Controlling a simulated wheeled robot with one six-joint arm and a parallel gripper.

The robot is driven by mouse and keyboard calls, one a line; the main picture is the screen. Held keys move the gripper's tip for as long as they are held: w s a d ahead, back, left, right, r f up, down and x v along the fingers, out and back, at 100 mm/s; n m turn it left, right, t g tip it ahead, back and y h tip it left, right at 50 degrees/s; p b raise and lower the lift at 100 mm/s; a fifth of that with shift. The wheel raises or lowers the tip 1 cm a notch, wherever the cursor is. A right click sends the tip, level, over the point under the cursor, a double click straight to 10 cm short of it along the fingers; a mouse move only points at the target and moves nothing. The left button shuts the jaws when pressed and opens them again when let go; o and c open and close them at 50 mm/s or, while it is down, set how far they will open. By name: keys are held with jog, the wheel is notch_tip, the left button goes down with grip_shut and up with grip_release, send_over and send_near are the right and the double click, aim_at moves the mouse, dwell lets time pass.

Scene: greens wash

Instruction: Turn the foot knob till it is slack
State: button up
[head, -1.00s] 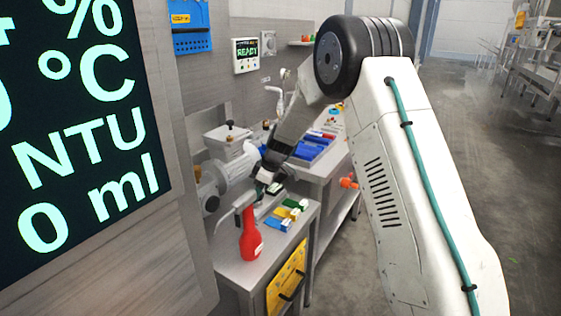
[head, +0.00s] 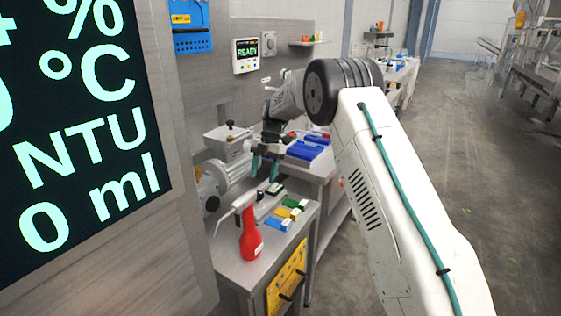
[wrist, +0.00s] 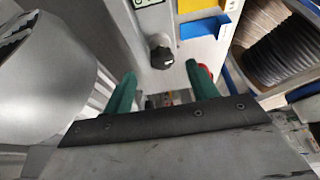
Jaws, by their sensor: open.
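A black knob (wrist: 161,54) stands on the pale steel surface in the wrist view, just beyond my fingertips and roughly centred between them. I take it for the foot knob. My gripper (wrist: 160,74) is open, with two green fingers apart and nothing between them at the tips. In the head view my gripper (head: 264,172) points down over the back of the small steel table (head: 236,272), beside the grey motor-like machine (head: 222,180). The knob is too small to make out surely in the head view. No contact with it shows.
A red bottle (head: 250,240) stands at the table's front. Blue trays (head: 307,148) sit on the bench behind. In the wrist view a large grey rounded body (wrist: 45,80) fills the left side. A wall display (head: 246,55) reads READY.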

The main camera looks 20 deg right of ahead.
jog(key=w+d, duration=0.6)
jog(key=d, duration=0.2)
jog(key=shift+d+f, duration=0.15)
jog(key=shift+d, duration=0.15)
jog(key=shift+w, duration=0.1)
